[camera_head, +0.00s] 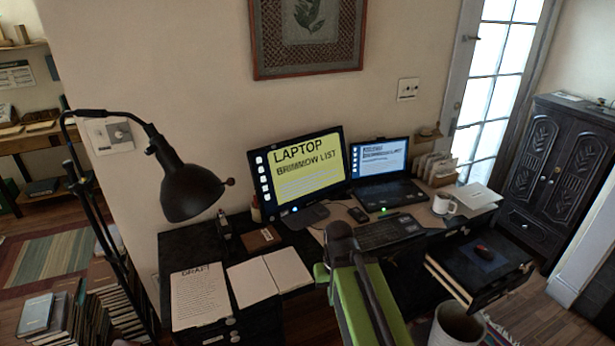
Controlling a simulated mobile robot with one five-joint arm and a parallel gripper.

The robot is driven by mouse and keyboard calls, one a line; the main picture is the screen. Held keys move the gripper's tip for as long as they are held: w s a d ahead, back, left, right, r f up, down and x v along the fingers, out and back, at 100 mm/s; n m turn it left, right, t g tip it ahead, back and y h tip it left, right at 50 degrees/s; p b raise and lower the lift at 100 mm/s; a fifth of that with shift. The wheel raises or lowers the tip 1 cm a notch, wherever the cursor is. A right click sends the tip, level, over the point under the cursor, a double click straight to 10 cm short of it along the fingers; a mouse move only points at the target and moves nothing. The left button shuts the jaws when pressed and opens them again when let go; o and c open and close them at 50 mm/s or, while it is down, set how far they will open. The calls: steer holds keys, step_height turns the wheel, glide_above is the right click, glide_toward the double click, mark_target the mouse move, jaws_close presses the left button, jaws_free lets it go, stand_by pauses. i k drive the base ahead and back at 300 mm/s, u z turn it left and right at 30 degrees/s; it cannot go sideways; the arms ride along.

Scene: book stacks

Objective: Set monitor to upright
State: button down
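The monitor (331,173) stands on the dark desk, left of the laptop. Its lit screen shows yellow-green with the words "LAPTOP" and "BRIMMOW LIST". It rests on a dark stand (306,216). The screen's top and bottom edges slope up to the right in the picture; how far it leans back I cannot tell. My green and dark grey arm rises from the bottom edge and ends in front of the desk, below and right of the monitor and apart from its screen. I cannot make out my gripper's fingers in this view.
An open laptop (379,160) stands right of the monitor, with a keyboard (388,232) and a white mug (444,205) nearby. A black lamp (188,185) hangs at left, above papers and an open book (265,277). An open drawer (452,284) and a bin (457,328) stand at right.

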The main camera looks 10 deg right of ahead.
mark_target(302, 172)
steer(key=u, duration=1.45)
steer(key=k, duration=0.9)
steer(key=z, duration=0.25)
steer(key=i, duration=1.5)
steer(key=u, duration=0.05)
